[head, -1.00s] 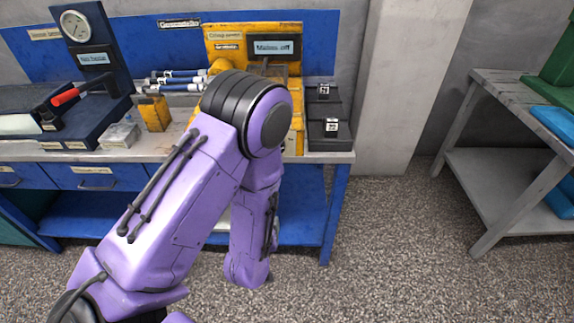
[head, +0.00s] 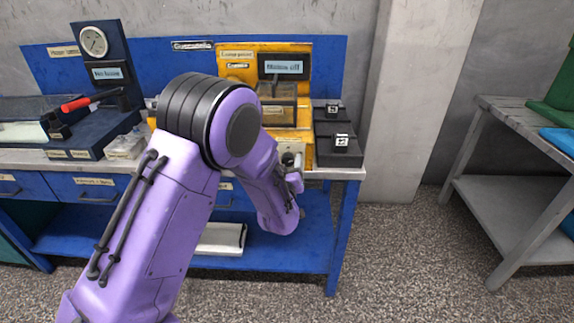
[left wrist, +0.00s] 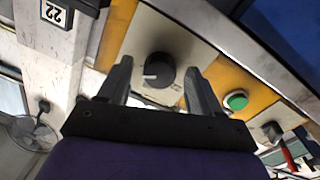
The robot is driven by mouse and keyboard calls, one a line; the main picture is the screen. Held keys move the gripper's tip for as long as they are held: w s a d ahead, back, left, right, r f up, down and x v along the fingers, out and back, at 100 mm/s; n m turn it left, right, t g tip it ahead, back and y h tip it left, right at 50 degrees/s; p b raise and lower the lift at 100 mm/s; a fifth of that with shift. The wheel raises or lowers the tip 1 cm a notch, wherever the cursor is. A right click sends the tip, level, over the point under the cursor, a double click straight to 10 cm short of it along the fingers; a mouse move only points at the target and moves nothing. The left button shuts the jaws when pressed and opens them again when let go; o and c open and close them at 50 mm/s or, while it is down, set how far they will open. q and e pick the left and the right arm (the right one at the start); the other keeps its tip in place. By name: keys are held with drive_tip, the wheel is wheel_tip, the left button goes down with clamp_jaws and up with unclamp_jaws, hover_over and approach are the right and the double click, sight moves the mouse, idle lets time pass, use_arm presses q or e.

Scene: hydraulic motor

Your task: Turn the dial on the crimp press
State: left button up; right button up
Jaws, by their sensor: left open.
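The yellow crimp press (head: 237,75) stands at the right end of the blue workbench in the head view, with a small lit display (head: 283,67) on top. Its dial (left wrist: 160,70) is a round black knob with a white mark, on a pale front plate in the left wrist view. My left gripper (left wrist: 157,68) is open, with one finger on each side of the dial; contact cannot be told. In the head view my left forearm and wrist are in front of the press, hiding part of its lower front. My right gripper is not in view.
A green button (left wrist: 236,100) sits right of the dial. Dark blocks with number tags (head: 340,143) stand right of the press. A gauge stand (head: 94,42) and a red-handled tool (head: 80,103) are at the left. A grey table (head: 510,125) stands further right.

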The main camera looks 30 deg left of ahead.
use_arm(q)
drive_tip(key=shift+s, duration=0.1)
drive_tip(key=c, duration=1)
drive_tip(key=shift+c, duration=0.2)
drive_tip(key=shift+n, duration=0.4)
drive_tip(key=n+b, duration=0.1)
drive_tip(key=n, duration=0.3)
drive_tip(key=shift+f+n, duration=0.1)
drive_tip(key=shift+n, duration=0.3)
drive_tip(key=n+b, duration=0.2)
drive_tip(key=n, duration=0.4)
drive_tip(key=shift+y, duration=0.4)
drive_tip(key=shift+n+b, duration=0.3)
drive_tip(key=shift+n, duration=0.1)
drive_tip(key=o, duration=1)
